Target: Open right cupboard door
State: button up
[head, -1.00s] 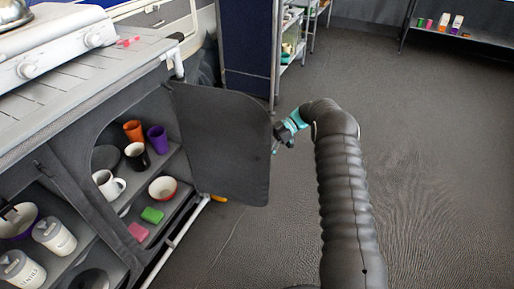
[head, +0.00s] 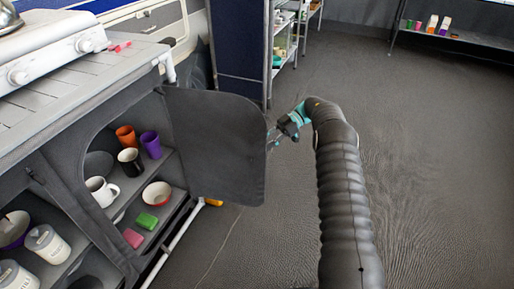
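The right cupboard door (head: 215,150) is a dark grey panel with rounded corners. It stands swung well out from the cupboard's right side, and the opening behind it is exposed. My gripper (head: 270,143) is at the door's free right edge, with its fingertips close to or partly behind that edge. Whether it touches the door, and whether its fingers are open or shut, is too small and hidden to tell.
The cupboard (head: 100,228) shelves hold an orange cup (head: 126,137), a purple cup (head: 151,145), a white mug (head: 102,190), a bowl (head: 157,195) and sponges. A stove (head: 50,45) stands on top. A shelf rack (head: 284,45) stands behind. The floor (head: 430,170) at right is clear.

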jog(key=shift+v, duration=1)
jog(key=shift+f, duration=0.1)
